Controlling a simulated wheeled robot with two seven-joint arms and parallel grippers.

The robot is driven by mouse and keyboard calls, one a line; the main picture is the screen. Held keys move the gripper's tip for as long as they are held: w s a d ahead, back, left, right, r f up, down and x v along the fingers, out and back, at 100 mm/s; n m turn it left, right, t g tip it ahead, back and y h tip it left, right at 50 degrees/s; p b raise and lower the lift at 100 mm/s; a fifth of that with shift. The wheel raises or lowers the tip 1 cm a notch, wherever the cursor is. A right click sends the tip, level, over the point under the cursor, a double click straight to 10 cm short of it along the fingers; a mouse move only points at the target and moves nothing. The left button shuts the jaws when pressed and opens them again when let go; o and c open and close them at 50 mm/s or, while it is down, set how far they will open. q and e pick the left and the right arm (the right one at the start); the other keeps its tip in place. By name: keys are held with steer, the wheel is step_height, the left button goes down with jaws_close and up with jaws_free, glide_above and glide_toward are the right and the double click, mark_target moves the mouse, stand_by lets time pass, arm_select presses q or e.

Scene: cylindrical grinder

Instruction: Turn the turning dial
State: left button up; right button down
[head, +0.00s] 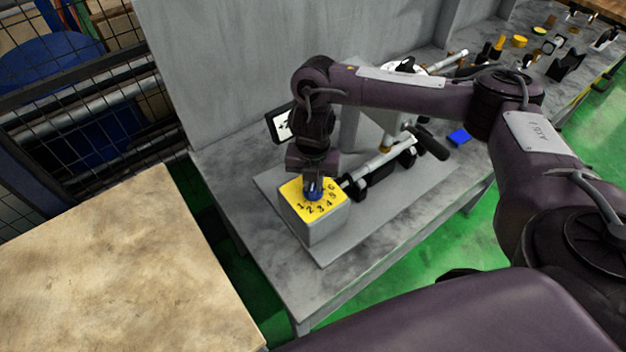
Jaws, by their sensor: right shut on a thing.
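The turning dial (314,193) is a small blue knob on top of a grey box with a yellow numbered face (326,206). The numbers run along the front and right of the face. The box stands at the near end of the grey grinder base on the table. My right gripper (314,184) points down from above and is shut on the dial. The gripper hides most of the knob, so its pointing direction cannot be told. My left gripper is not in view.
The cylindrical grinder (380,158) with its shaft lies right behind the box, under my right arm. A small screen (283,124) stands behind. Grey panel (230,75) backs the table. Small tools and a blue block (459,137) lie farther right. A beige tabletop (120,270) is at left.

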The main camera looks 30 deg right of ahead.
mark_target(313, 184)
steer(key=c, duration=1.4)
jaws_free()
steer(key=shift+r+p, duration=0.8)
steer(key=shift+r, duration=3.1)
steer(key=shift+s, duration=0.1)
